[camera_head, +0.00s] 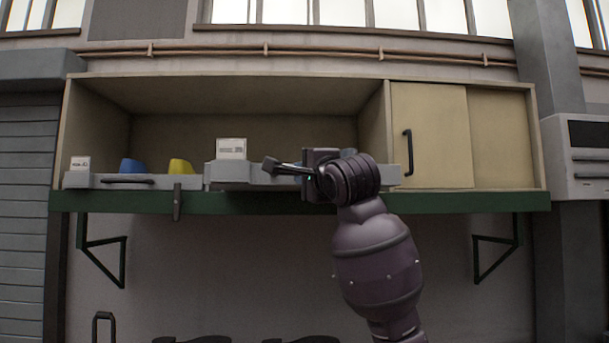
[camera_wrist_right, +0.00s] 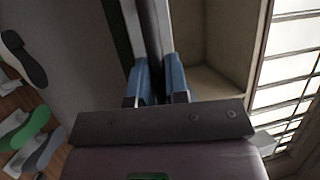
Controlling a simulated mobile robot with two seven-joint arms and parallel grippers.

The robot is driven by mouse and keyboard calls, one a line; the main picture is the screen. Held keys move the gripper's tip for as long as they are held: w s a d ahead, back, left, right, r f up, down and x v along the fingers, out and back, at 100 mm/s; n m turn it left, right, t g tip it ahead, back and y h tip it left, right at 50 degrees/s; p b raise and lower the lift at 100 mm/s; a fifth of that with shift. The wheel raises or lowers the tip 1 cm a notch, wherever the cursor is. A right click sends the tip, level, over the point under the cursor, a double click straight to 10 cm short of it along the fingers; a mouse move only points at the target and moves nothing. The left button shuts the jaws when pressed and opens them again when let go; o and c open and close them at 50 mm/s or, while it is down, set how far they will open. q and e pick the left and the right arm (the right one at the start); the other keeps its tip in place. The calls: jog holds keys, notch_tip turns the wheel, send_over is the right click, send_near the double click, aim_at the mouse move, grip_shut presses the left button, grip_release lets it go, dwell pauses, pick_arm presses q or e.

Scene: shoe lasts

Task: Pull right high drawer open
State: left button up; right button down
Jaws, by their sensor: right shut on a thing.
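The grey right drawer (camera_head: 228,175) sits on the green-edged shelf, with a small white label card (camera_head: 231,148) at its left end. My right gripper (camera_head: 282,168) is in front of it and covers much of its middle, so its handle cannot be made out. I cannot tell how far the drawer stands open. My left gripper is in no view.
A left grey drawer (camera_head: 95,182) with a dark handle, a blue item (camera_head: 132,166) and a yellow item (camera_head: 180,166) is beside it. A cabinet with a sliding door (camera_head: 435,130) stands to the right. The green shelf edge (camera_head: 450,201) runs below.

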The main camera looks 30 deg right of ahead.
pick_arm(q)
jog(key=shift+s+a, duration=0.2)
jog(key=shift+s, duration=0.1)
pick_arm(e)
jog(key=shift+s+a, duration=0.55)
jog(key=shift+s, duration=0.25)
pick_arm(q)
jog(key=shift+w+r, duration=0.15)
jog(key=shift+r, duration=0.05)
pick_arm(e)
jog(key=c, duration=1.1)
grip_release()
jog(key=shift+c, duration=0.2)
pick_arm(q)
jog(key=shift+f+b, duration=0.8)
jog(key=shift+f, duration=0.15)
pick_arm(e)
jog(key=v, duration=1)
jog(key=shift+s, duration=0.4)
